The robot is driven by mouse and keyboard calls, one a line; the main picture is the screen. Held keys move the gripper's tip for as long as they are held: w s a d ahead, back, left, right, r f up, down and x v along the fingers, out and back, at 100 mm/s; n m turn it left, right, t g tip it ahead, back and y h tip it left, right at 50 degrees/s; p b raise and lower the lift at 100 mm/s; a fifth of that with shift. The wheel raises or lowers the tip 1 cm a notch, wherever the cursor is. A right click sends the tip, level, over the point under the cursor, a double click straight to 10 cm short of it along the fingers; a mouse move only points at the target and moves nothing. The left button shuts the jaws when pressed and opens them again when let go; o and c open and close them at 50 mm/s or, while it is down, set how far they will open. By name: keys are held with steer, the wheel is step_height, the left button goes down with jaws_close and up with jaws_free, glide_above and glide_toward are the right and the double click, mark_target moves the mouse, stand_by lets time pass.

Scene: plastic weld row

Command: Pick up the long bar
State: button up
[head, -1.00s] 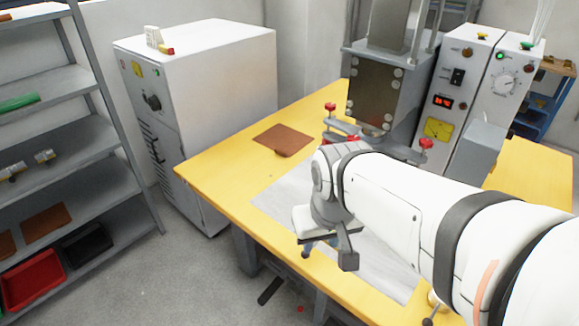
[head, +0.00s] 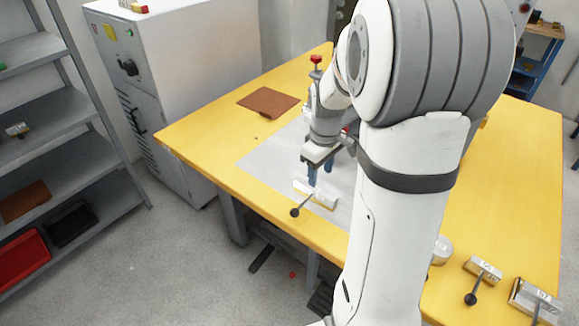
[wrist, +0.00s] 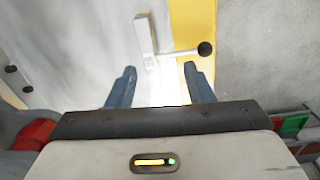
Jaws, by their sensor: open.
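A pale metal bar (head: 325,201) with a brass-coloured lower edge and a thin rod ending in a black knob lies near the front edge of the grey mat (head: 262,165). I take it to be the long bar. It also shows ahead of the fingers in the wrist view (wrist: 144,35), its near part lost in glare. My gripper (head: 320,174) is open, with blue fingers pointing down over or just behind the bar. In the wrist view the gap between its fingers (wrist: 159,70) looks empty. I cannot tell whether a finger touches the bar.
Two similar knobbed pieces, one smaller (head: 485,267) and one larger (head: 536,297), lie at the right front of the yellow table (head: 520,150). A brown sheet (head: 268,102) lies at the back left. A red-knobbed clamp (head: 316,60) stands behind my gripper.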

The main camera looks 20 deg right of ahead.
glide_above(321, 191)
steer(key=shift+n, duration=0.4)
steer(key=f, duration=0.4)
steer(key=shift+d+b, duration=0.2)
steer(key=shift+b, duration=0.1)
steer(key=f, duration=0.7)
steer(key=shift+a+f+b, duration=0.2)
steer(key=shift+a+b, duration=0.05)
steer(key=shift+b, duration=0.05)
steer(key=shift+c, duration=0.5)
jaws_close()
